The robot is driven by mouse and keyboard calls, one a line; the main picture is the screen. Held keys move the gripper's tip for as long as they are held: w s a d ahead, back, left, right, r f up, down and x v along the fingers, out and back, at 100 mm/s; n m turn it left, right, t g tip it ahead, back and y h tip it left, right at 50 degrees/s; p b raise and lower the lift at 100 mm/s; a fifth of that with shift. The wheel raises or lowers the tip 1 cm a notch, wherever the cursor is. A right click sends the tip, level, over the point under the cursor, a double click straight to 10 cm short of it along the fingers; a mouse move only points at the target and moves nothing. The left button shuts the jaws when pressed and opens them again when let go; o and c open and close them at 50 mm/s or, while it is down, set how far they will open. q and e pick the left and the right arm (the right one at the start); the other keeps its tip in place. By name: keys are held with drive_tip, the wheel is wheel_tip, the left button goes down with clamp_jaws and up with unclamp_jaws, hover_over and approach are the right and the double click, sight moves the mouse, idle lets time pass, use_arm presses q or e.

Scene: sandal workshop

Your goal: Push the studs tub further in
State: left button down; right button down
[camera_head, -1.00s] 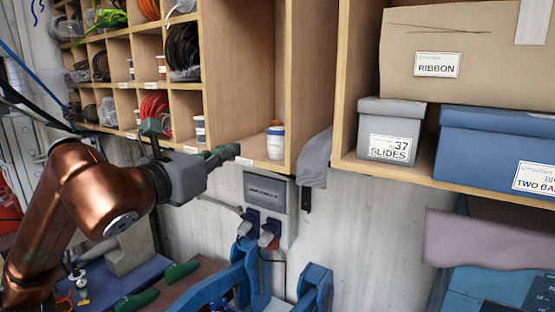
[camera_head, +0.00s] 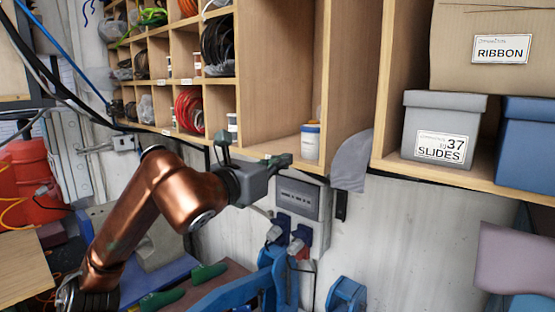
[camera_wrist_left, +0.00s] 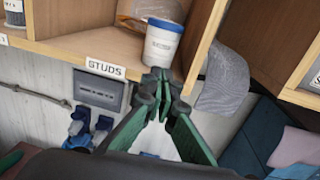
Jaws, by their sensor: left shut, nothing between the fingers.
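The studs tub (camera_head: 310,143), a small white tub with a blue band at the top, stands upright near the front edge of a wooden shelf compartment, by its right divider. In the left wrist view the tub (camera_wrist_left: 162,45) is just beyond my fingertips, which hide part of its base. My left gripper (camera_head: 287,161) is shut and empty, at the shelf's front edge just left of the tub. Its green-sided fingers (camera_wrist_left: 158,82) meet at the tips in the left wrist view. I cannot tell whether they touch the tub. My right gripper is not in view.
A STUDS label (camera_wrist_left: 105,68) is on the shelf edge. A clear bag (camera_wrist_left: 140,12) lies behind the tub. A grey cloth (camera_head: 350,162) hangs right of the compartment. The grey SLIDES box (camera_head: 440,110) stands further right. A socket box (camera_head: 300,195) is on the wall below.

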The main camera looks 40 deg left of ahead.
sight(308, 150)
use_arm(q)
drive_tip(key=w+p, duration=0.2)
drive_tip(key=w, duration=0.5)
drive_tip(key=shift+w+r+p, duration=0.1)
drive_tip(key=shift+w+p, duration=0.15)
drive_tip(key=shift+p, duration=0.15)
drive_tip(key=shift+w, duration=0.6)
